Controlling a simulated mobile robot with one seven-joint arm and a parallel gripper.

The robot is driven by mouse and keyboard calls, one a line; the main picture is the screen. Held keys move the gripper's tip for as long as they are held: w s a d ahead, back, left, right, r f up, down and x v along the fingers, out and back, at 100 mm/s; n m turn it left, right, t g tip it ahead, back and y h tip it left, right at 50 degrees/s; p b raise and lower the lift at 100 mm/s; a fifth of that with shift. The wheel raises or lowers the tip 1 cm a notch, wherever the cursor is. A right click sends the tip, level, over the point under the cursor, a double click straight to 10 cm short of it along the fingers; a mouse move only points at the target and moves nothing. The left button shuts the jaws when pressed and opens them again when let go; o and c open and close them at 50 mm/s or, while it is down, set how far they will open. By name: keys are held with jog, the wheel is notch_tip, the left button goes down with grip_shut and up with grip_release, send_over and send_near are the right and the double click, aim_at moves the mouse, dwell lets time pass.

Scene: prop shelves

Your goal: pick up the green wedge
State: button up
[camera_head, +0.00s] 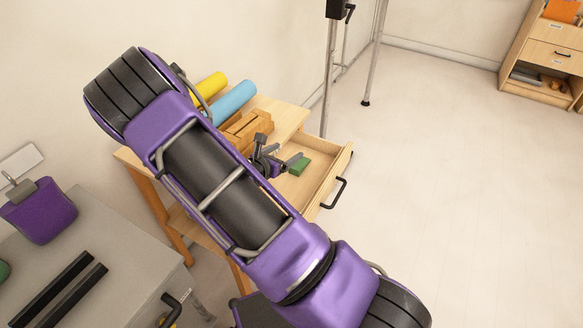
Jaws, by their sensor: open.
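The green wedge (300,166) is a small dark green block lying in the open drawer (327,180) of a wooden table. My gripper (291,165) is dark grey with purple parts. It is over the drawer, at the left side of the wedge, with its finger ends close to it or touching it; I cannot tell which. The gripper is open. My purple arm runs across the view and hides the left part of the drawer and the rest of the gripper.
On the wooden table (291,115) lie a yellow roll (209,86), a blue roll (233,101) and wooden blocks (246,128). A grey cabinet (125,240) stands at lower left. Metal stand legs (372,60) rise behind the drawer. The floor at right is clear.

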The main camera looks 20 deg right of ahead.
jog(key=b, duration=0.1)
send_near(293, 169)
jog(key=x, duration=0.3)
jog(key=shift+d+f, duration=0.1)
jog(key=shift+d, duration=0.15)
jog(key=x, duration=0.7)
jog(key=shift+w+d+f, duration=0.1)
jog(key=shift+w+f, duration=0.05)
grip_shut()
